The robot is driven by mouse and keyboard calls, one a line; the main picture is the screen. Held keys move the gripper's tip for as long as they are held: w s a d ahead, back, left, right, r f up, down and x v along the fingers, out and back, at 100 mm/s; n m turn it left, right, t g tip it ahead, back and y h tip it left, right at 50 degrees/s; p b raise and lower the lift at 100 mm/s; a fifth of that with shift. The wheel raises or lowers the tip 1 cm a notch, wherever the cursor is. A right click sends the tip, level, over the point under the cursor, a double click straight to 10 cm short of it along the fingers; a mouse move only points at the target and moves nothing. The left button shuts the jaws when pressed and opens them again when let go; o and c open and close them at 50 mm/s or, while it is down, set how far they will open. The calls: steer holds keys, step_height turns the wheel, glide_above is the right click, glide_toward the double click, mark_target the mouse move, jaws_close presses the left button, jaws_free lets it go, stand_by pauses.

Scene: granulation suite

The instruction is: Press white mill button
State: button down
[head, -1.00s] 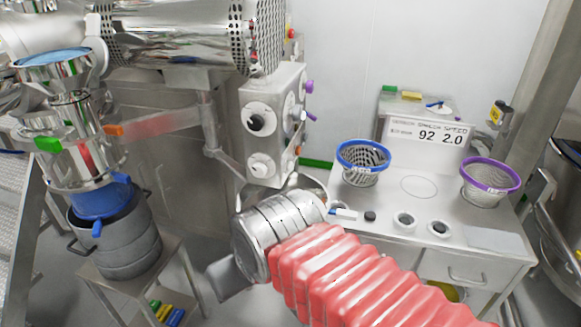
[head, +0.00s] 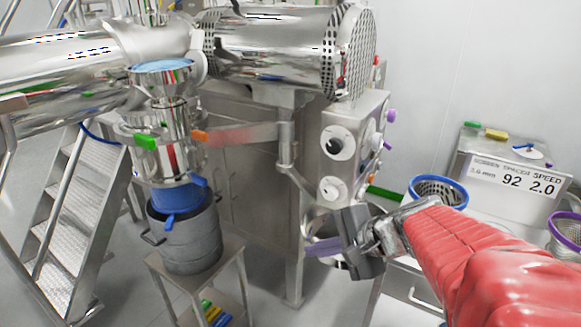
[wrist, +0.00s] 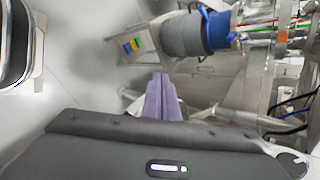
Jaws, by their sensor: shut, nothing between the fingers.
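The mill's steel control box (head: 357,125) stands in the middle of the head view. Its front carries a round white dial with a black centre (head: 337,142) and, below it, a round white control with a pale centre (head: 332,188). Which of these is the white mill button I cannot tell for sure. My gripper (head: 312,248) is below and in front of the box, pointing left, apart from both controls. Its purple fingers are together and empty, as the wrist view also shows (wrist: 160,85). The wrist view shows neither control clearly.
A grey pot (head: 185,235) with a blue collar stands on a steel stool at left, also in the wrist view (wrist: 185,35). Steel steps (head: 75,235) are further left.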

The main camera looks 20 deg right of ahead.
mark_target(361, 194)
steer(key=d+r+m+t+h, duration=0.1)
steer(key=d+m+t+h, duration=0.5)
steer(key=d+m, duration=0.9)
steer(key=d, duration=1.1)
steer(key=shift+w+d+r, duration=0.15)
steer(key=shift+w+r, duration=0.05)
steer(key=shift+r, duration=0.2)
steer(key=w+a, duration=0.5)
steer(key=w, duration=0.2)
steer(key=shift+a, duration=0.25)
steer(key=shift+w+a, duration=0.25)
steer(key=shift+w, duration=0.1)
